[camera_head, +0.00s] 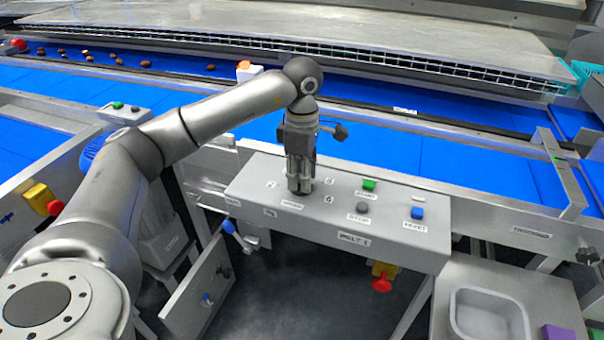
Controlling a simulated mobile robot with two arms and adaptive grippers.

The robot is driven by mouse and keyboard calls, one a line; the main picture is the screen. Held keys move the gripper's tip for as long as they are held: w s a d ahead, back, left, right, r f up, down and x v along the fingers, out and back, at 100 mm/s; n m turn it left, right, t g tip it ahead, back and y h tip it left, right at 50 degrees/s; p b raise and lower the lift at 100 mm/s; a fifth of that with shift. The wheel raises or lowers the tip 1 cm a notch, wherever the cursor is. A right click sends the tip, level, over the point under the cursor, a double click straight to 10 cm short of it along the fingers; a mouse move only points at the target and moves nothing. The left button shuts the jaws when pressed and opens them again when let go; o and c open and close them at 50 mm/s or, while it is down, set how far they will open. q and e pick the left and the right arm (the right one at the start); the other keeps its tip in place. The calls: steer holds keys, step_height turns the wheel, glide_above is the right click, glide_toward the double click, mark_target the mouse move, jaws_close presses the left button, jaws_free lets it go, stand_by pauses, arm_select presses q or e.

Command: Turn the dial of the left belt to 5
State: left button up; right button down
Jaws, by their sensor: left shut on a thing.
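A grey control box (340,223) with a plate that seems to read "BELT 1" stands in front of the blue belt. My left gripper (299,186) points straight down onto its left part, with printed numbers around the fingertips. It is shut on the dial, which the fingers almost wholly hide, so its setting cannot be read. To the right on the box are a green button (369,184), a grey button (362,208) and a blue button (417,213). My right gripper is not in view.
A red stop knob (382,285) on a yellow mount hangs below the box. A grey tray (458,315) stands at the lower right beside a purple block (558,332). Several brown dates (146,64) lie on the far blue belt. A smaller box (124,114) stands at the left.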

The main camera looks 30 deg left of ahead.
arm_select(q)
steer(key=shift+w+r, duration=0.1)
steer(key=o, duration=1)
step_height(320, 180, up, 12)
steer(key=shift+f, duration=0.1)
